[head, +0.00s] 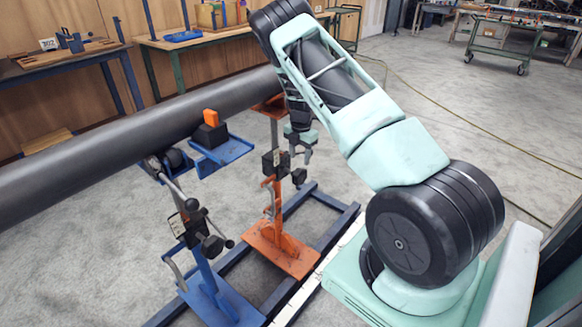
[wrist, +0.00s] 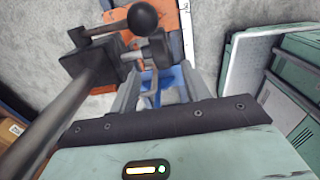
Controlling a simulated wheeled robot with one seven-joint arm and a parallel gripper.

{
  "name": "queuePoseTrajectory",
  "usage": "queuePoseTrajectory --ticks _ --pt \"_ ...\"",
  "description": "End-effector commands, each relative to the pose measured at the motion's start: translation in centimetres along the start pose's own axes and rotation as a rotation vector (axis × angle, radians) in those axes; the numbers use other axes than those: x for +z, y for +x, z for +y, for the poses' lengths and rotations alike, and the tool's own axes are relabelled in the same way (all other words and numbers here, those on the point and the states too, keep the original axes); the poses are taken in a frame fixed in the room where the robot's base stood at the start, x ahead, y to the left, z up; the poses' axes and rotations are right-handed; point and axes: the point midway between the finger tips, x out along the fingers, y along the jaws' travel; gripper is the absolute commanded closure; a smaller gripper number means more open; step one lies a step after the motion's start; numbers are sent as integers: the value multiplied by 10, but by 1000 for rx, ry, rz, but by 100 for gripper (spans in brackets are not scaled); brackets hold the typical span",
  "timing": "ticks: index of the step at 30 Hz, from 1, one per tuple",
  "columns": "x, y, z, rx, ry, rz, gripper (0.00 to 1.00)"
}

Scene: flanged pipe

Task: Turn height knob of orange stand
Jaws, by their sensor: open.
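The orange stand (head: 282,247) stands upright right of the blue stand, its upper post rising toward the large grey pipe. Its dark height mechanism has a box (head: 269,163) and a black knob (head: 299,176) on the right side. In the wrist view, the box (wrist: 92,60), a short shaft with a dark end (wrist: 157,48) and a black ball (wrist: 142,18) show near the fingertips. My gripper (head: 302,150) is just above the knob in the head view. In the wrist view, my gripper (wrist: 162,78) is open; I cannot tell whether a finger touches the mechanism.
The blue stand (head: 205,285) with its own crank and knobs is close on the left. The grey pipe (head: 120,138) runs above both stands. A dark blue floor frame (head: 325,202) lies around their bases. Workbenches (head: 205,38) line the wall; open floor lies right.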

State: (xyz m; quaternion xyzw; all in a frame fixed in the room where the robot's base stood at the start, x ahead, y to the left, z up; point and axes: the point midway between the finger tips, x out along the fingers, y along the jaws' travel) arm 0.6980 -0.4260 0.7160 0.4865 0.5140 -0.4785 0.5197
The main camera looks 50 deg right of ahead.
Motion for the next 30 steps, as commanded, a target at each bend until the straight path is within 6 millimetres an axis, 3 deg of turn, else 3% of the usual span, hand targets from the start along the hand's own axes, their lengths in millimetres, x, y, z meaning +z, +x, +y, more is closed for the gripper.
queuePoseTrajectory --ticks 5,18,29,30 --pt "3 12 -4 -18 -11 -1 53" --pt "3 71 -5 -16 -9 -1 53" --pt "2 77 -4 -14 -9 -2 53" --pt "2 77 -4 -14 -9 -2 61"
